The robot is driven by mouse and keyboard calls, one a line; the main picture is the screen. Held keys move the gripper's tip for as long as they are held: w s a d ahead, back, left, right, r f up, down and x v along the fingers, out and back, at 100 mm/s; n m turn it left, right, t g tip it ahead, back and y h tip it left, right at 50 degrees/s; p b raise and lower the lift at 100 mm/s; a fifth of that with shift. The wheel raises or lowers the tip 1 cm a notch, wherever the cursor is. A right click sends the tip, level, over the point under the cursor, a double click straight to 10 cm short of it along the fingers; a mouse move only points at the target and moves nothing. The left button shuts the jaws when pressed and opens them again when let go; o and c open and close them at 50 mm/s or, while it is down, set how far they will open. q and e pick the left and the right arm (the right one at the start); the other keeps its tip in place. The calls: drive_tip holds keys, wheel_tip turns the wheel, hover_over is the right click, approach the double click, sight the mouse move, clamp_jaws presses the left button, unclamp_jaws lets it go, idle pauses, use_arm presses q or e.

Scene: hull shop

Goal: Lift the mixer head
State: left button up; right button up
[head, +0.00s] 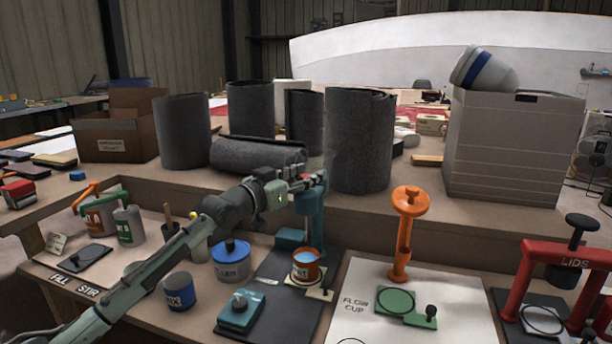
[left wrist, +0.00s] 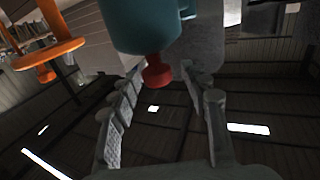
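The teal mixer (head: 313,217) stands on a dark mat at the middle of the bench. Its upper part is largely hidden by my left gripper (head: 312,181) in the head view. In the left wrist view the teal mixer head (left wrist: 140,25) hangs into the picture from the top, with a red knob (left wrist: 157,72) at its end. My left gripper (left wrist: 163,85) is open there, its fingers spread on either side of the knob; I cannot tell whether they touch it. My right gripper is out of view.
A blue-lidded tub (head: 231,262), a dark blue can (head: 180,291) and a teal block (head: 241,313) stand left of the mixer. An orange stand (head: 405,240) and a red lid press (head: 565,262) are to the right. Grey rolls (head: 359,140) stand behind.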

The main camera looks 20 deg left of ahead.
use_arm(q)
drive_tip(key=shift+s+a+f, duration=0.1)
drive_tip(key=shift+s+f, duration=0.05)
drive_tip(key=shift+s, duration=0.05)
drive_tip(key=v, duration=1.1)
drive_tip(key=shift+s, duration=0.3)
drive_tip(key=shift+a, duration=0.15)
